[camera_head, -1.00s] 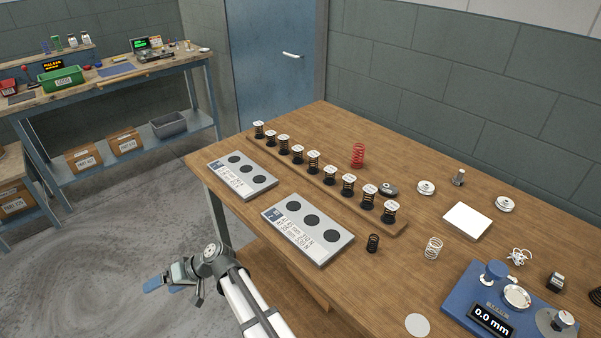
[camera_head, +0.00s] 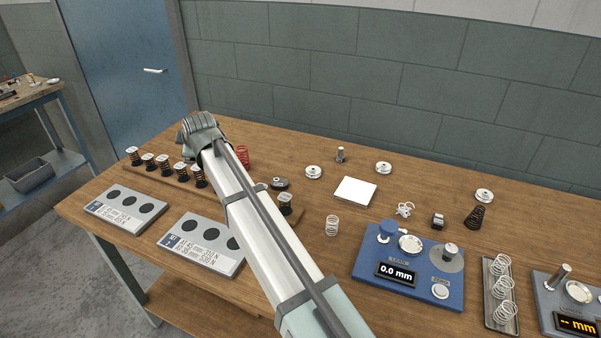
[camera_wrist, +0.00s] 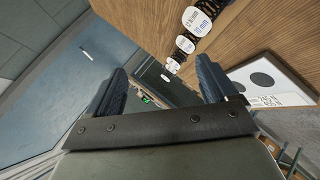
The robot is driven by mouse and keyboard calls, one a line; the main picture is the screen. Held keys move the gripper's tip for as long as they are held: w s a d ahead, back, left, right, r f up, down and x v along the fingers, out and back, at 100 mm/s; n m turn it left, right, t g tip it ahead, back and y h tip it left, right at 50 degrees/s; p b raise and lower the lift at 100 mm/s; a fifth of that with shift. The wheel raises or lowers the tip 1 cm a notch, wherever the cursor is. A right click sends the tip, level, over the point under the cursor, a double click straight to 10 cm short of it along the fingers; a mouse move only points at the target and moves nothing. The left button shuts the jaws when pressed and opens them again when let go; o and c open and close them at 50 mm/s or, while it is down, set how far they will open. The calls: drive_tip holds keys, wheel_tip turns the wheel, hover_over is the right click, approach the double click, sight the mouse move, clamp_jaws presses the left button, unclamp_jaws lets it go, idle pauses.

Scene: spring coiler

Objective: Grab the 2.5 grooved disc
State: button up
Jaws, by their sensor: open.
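My gripper is mostly hidden behind my own wrist at the bench's left back. The wrist view shows its two dark fingers apart and empty (camera_wrist: 160,87), tilted towards the door and the bench edge. The discs are not in the wrist view.
A spring rack (camera_head: 172,177) stands beneath my arm. My arm hides part of the middle.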

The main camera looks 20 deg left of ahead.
drive_tip(key=w+d+f+m+g+h, duration=0.25)
drive_tip(key=w+d+h, duration=0.25)
drive_tip(key=w+d, duration=1)
drive_tip(key=r+m+g+h, duration=0.1)
drive_tip(key=m+g+h, duration=0.2)
drive_tip(key=m, duration=0.1)
hover_over(313, 169)
drive_tip(key=shift+n, duration=0.25)
wheel_tip(313, 169, down, 13)
drive_tip(key=shift+r, duration=0.1)
drive_tip(key=shift+c, duration=0.5)
drive_tip(key=c, duration=1.3)
drive_tip(key=shift+r, duration=0.1)
